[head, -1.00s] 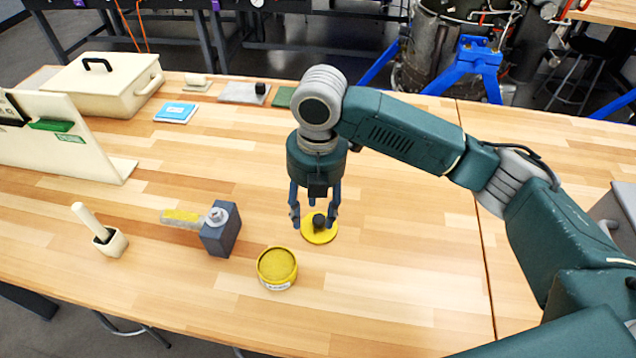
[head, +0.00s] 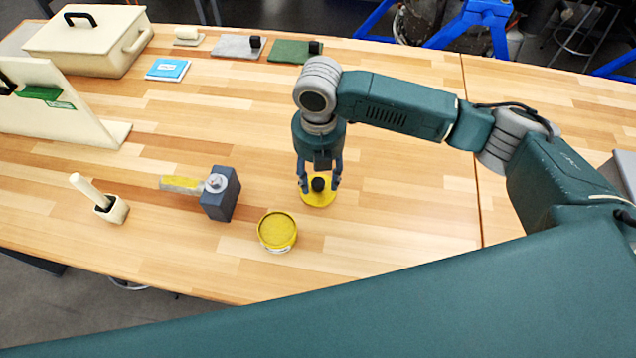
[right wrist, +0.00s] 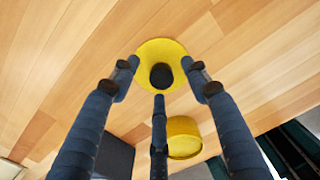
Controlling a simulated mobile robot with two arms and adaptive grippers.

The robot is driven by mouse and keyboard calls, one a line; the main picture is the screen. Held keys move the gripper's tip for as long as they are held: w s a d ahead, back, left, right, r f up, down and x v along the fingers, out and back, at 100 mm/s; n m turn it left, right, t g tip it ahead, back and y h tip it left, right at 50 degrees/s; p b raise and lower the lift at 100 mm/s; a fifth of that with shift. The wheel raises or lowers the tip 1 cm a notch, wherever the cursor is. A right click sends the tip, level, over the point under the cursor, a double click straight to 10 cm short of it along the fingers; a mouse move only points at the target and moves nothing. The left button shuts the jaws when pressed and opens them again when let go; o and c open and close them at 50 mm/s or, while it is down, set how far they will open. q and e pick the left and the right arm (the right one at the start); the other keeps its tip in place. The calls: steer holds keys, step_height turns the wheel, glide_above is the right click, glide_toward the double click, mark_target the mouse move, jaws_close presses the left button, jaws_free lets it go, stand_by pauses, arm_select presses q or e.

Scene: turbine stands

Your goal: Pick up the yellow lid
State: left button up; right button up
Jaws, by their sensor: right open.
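The yellow lid (head: 318,197) lies flat on the wooden table, a round disc with a black knob in its middle. It also shows in the right wrist view (right wrist: 150,50), with the dark knob (right wrist: 161,76) between the fingers. My right gripper (head: 319,186) is open and points down over the lid, its fingers spread around the knob. I cannot tell whether the fingertips touch the lid. A round yellow tin (head: 277,232) stands just in front and to the left of the lid. My left gripper does not show.
A dark grey block (head: 221,194) with a yellow-marked bar stands left of the tin. A cream holder with a stick (head: 113,209) is farther left. A cream box (head: 88,42), blue booklet (head: 168,69) and grey and green plates stand behind. The table right of the lid is clear.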

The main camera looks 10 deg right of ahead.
mark_target(319, 181)
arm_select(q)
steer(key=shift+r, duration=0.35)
arm_select(e)
steer(key=shift+f, duration=1.05)
jaws_close()
steer(key=shift+r, duration=0.15)
